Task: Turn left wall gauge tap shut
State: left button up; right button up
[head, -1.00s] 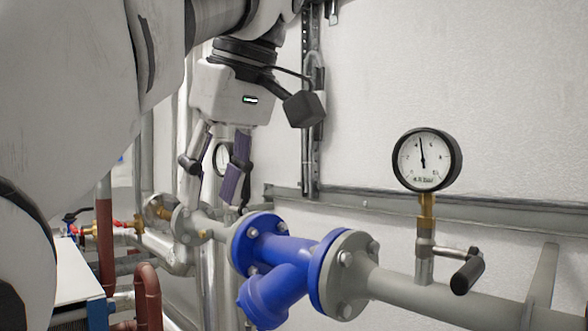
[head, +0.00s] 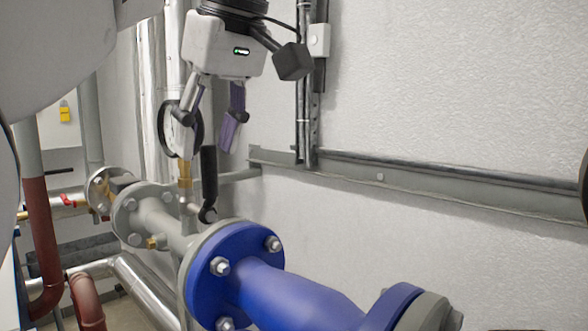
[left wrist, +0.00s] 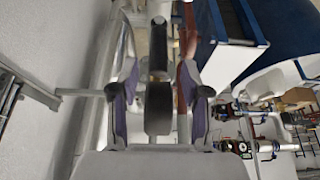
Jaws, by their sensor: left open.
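The left wall gauge (head: 196,135) has a black rim and stands on a brass stem (head: 185,172), partly hidden behind a finger in the head view. Its tap has a black handle (head: 209,172) that stands roughly upright beside the stem. In the left wrist view, a dark rounded shape, seemingly the gauge's rim (left wrist: 158,110), lies between the spread fingers of my left gripper (left wrist: 158,78). A black cylinder, seemingly the handle (left wrist: 158,62), shows beyond it. I cannot tell whether anything touches.
A grey pipe (head: 160,222) with flanges runs under the gauge to a blue valve body (head: 290,290). A grey rail (head: 400,187) crosses the wall behind. Shiny vertical pipes (head: 152,90) stand close left of the gripper.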

pick_arm(q)
jog(key=shift+s+a+f, duration=0.1)
jog(key=shift+a+f, duration=0.25)
jog(key=shift+f, duration=0.2)
jog(key=shift+a+f, duration=0.15)
jog(key=shift+f, duration=0.15)
jog(key=shift+w+f, duration=0.2)
jog(key=shift+w, duration=0.05)
jog(key=shift+w+d, duration=0.45)
jog(key=shift+d, duration=0.05)
jog(key=shift+s, duration=0.1)
jog(key=c, duration=0.5)
jog(key=shift+s+a, duration=0.3)
grip_shut()
jog(key=shift+f+b, duration=0.1)
jog(key=shift+b, duration=0.55)
jog(key=s+a+t+h+b, duration=0.1)
jog(key=b, duration=0.5)
jog(key=s+a+f+t+h+b, duration=0.1)
jog(key=t+b, duration=0.1)
jog(key=b, duration=0.4)
jog(key=s+n+t+h+b, duration=0.1)
jog(key=t+b, duration=0.1)
jog(key=b, duration=0.4)
jog(key=shift+s+a+f+h, duration=0.25)
jog(key=shift+a+h, duration=0.15)
pick_arm(e)
notch_tip(320, 180, down, 20)
jog(key=shift+s+r, duration=0.25)
jog(key=shift+s, duration=0.05)
